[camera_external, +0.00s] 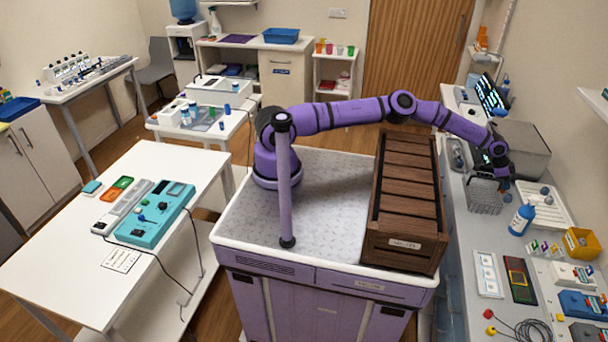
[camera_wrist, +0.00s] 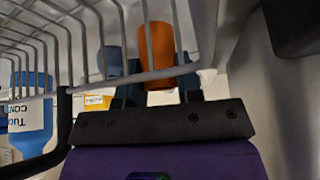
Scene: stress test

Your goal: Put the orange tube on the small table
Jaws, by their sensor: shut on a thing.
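In the wrist view, the orange tube (camera_wrist: 161,52) stands between the two blue-grey fingers of my gripper (camera_wrist: 158,80), which is shut on it. Bars of a wire basket (camera_wrist: 85,45) cross in front of the tube and fingers. In the external view, my gripper (camera_external: 503,176) is low over the right-hand bench, beside or over the wire basket (camera_external: 484,196); I cannot tell which. The tube cannot be made out there. Two smaller white tables show: one with coloured cups (camera_external: 334,57) at the back, and one with blue-capped bottles (camera_external: 205,127) left of centre.
A blue-labelled bottle (camera_external: 521,220), a white rack (camera_external: 549,208) and a grey box-shaped device (camera_external: 521,148) crowd around my gripper. A brown slatted crate (camera_external: 405,248) stands on my base under the arm. A larger white table (camera_external: 60,250) is at left.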

